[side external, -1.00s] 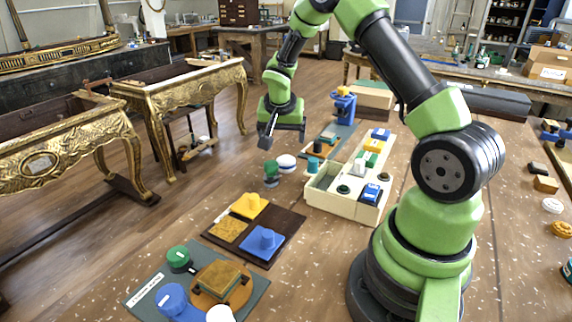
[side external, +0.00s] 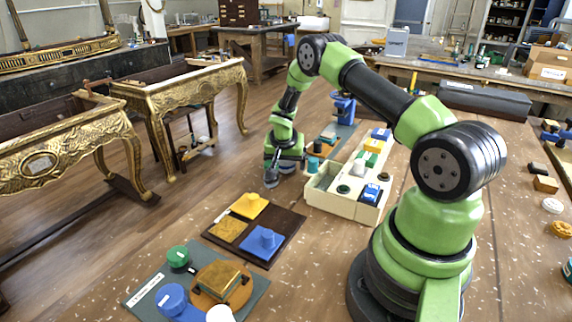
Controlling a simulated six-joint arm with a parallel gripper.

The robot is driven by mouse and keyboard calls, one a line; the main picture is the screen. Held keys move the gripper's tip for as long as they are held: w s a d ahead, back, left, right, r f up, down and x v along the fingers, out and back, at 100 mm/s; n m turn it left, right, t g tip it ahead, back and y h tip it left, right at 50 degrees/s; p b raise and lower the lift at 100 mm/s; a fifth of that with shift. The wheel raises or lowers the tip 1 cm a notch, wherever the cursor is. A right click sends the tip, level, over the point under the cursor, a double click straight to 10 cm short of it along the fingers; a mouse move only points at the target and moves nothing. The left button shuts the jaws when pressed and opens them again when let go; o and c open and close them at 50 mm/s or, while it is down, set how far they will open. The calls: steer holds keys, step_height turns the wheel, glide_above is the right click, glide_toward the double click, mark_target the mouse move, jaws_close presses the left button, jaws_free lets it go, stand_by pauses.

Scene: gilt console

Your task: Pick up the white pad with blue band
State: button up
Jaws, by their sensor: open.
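My gripper (side external: 272,181) is open and points down, low over the table to the left of the cream divided box. The white pad with blue band is not clearly visible now. My gripper and wrist cover the spot where a white and blue round pad showed earlier, beside a small green piece that is also hidden. I cannot tell whether the fingers are around the pad or touching it.
The cream divided box (side external: 340,207) with several coloured pieces stands just right of my gripper. A blue clamp-like piece (side external: 344,104) stands behind. A dark board (side external: 288,225) with yellow and blue pads lies in front. The table left of my gripper is clear.

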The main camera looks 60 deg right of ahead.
steer(key=c, duration=1)
step_height(320, 180, up, 10)
steer(key=shift+o, duration=1.4)
steer(key=shift+c, duration=1.1)
